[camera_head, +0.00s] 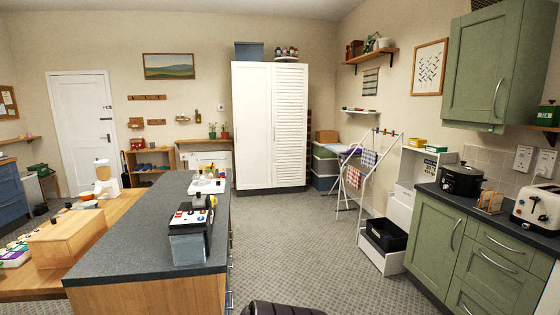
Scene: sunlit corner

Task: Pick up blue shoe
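A low wooden shoe rack (129,170) stands against the far wall, between the white door and the white wardrobe. Small blue shapes (143,167) on its shelf look like shoes, but they are too small to tell apart or to say which is the blue shoe. Neither of my grippers is in view.
A dark-topped kitchen island (150,235) stands in front left, beside a wooden table (110,210). Green cabinets (470,250) line the right. A drying rack (377,180) stands right of the white wardrobe (270,125).

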